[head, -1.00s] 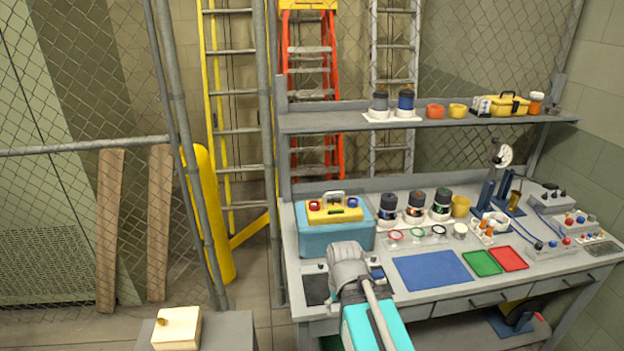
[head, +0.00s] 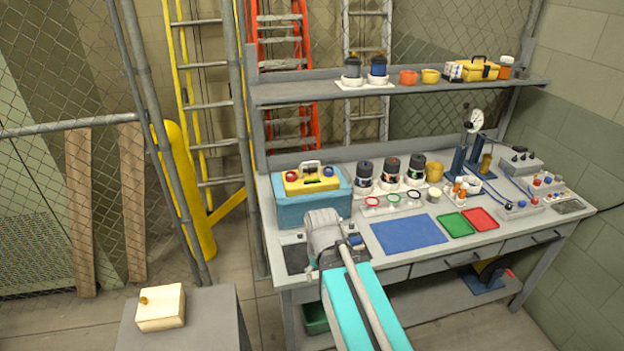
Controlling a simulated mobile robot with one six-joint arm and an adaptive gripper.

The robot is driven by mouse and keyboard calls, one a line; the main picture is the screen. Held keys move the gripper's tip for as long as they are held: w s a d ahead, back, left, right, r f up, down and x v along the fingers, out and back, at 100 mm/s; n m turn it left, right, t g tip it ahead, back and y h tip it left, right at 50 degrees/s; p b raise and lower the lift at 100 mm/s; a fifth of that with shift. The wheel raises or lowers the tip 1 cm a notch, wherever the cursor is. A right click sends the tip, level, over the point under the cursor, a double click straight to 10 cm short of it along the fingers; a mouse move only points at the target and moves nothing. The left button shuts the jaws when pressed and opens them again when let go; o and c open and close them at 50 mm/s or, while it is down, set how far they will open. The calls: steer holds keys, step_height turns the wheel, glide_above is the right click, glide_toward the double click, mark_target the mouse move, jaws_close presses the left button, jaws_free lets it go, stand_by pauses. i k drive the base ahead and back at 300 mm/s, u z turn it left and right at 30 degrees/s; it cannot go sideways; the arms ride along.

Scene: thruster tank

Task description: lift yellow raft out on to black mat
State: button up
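The yellow raft (head: 311,180) sits at the top of the blue tank (head: 312,208) at the left end of the workbench. It carries a red knob, a blue knob and a pale upright handle. The black mat (head: 297,259) lies on the bench in front of the tank, partly hidden by my arm. My gripper (head: 323,222) is in front of the tank, over the mat's right side. Its fingers are hidden behind my wrist, so I cannot see whether they are open or shut. The raft appears apart from my gripper.
A blue mat (head: 408,233), a green tray (head: 456,225) and a red tray (head: 480,219) lie to the right. Several dark jars (head: 390,170) stand right of the tank. A shelf (head: 300,92) runs above the bench. A cream box (head: 161,307) sits on a grey stand at lower left.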

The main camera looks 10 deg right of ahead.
mark_target(310, 178)
steer(key=k, duration=0.65)
steer(key=z, duration=0.5)
steer(key=i, duration=1.2)
steer(key=u, duration=0.5)
